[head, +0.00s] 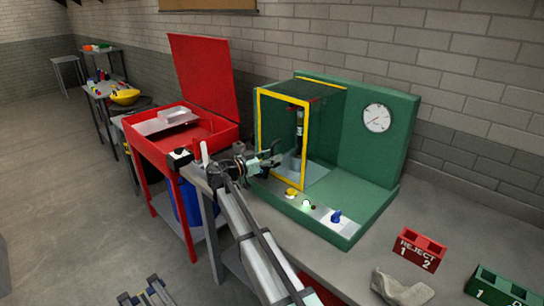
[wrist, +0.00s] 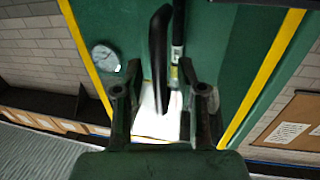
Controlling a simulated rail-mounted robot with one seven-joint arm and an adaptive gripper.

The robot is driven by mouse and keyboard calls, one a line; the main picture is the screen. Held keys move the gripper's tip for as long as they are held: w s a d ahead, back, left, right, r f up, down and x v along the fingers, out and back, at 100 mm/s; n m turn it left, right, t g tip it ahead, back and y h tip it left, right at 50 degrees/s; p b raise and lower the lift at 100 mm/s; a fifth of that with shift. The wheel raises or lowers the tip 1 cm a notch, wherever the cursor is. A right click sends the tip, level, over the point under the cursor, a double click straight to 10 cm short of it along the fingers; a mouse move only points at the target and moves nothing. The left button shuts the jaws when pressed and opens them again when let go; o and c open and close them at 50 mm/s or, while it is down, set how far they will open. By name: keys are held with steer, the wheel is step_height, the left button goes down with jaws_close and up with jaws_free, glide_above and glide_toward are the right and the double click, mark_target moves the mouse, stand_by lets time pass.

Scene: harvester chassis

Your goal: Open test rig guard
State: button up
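The green test rig (head: 345,205) stands on the bench in the head view. Its yellow-framed clear guard (head: 257,125) stands upright at the front of the enclosure and looks closed. A dark upright cylinder (head: 299,132) shows inside. My gripper (head: 272,160) is close to the guard's left front side. In the wrist view, my gripper (wrist: 162,95) is open, with one finger on each side of a black curved handle (wrist: 158,60). I see gaps between the handle and both fingers. I cannot tell whether the handle is deep enough to lie between the fingertips.
The rig's front panel has a yellow knob (head: 291,193), a lit button (head: 306,205) and a blue knob (head: 336,216). A gauge (head: 376,118) is on its back panel. A red open-lidded cabinet (head: 205,130) stands left. A red reject bin (head: 419,249) and cloth (head: 402,290) lie right.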

jaws_close()
steer(key=shift+s+d+f+b, duration=0.25)
steer(key=shift+s+d+b, duration=0.2)
steer(key=shift+b, duration=0.15)
steer(key=s+d+b, duration=1.1)
steer(key=s+d, duration=0.2)
steer(key=d, duration=0.1)
steer(key=shift+d+r+b, duration=0.2)
steer(key=shift+b, duration=0.2)
jaws_free()
